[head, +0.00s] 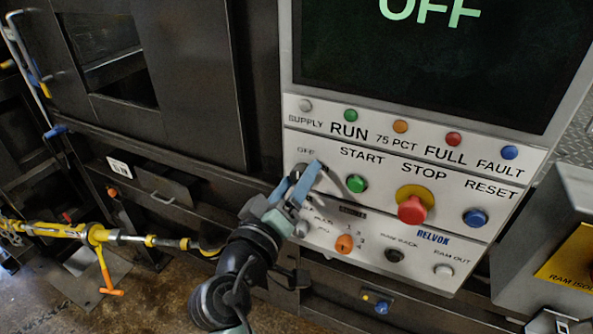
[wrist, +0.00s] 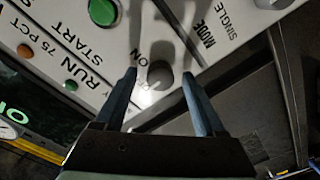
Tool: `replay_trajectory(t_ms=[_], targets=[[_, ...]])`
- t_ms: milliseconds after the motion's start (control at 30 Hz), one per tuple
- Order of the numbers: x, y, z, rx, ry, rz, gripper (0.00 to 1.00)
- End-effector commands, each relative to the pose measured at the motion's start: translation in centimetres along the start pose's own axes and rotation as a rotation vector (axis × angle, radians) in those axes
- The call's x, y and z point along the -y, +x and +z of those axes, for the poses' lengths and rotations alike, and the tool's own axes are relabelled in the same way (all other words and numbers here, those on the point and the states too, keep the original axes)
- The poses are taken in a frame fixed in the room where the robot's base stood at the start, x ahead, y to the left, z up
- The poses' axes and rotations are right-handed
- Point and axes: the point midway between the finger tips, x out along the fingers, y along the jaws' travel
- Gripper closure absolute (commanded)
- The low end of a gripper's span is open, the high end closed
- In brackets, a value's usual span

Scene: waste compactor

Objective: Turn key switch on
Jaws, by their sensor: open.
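The key switch (wrist: 161,80) is a round grey knob on the white control panel, beside the label ON in the wrist view. A bright spot of light lies on the panel by it. My gripper (wrist: 158,77) is open, with one blue finger on each side of the knob. Gaps show between the fingers and the knob, so I see no grip on it. In the head view my gripper (head: 305,170) reaches the panel's left side, below the label OFF, and mostly hides the switch. The screen (head: 420,70) above reads OFF.
Right of my gripper are the green START button (head: 356,184), red STOP button (head: 411,210) and blue RESET button (head: 475,217). An orange selector (head: 344,244) sits below. A yellow-labelled isolator box (head: 550,240) stands at the right.

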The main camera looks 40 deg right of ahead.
Motion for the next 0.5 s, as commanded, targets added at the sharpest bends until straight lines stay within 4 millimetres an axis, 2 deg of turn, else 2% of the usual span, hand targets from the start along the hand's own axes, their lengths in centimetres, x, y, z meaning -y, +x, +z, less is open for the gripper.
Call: replay_trajectory(t_ms=[300,367,500], targets=[[0.01,0.36,0.02,-0.001,0.000,0.000,0.28],[0.01,0.35,0.02,0.000,0.001,0.000,0.37],[0.01,0.33,0.02,0.000,0.000,0.000,0.62]])
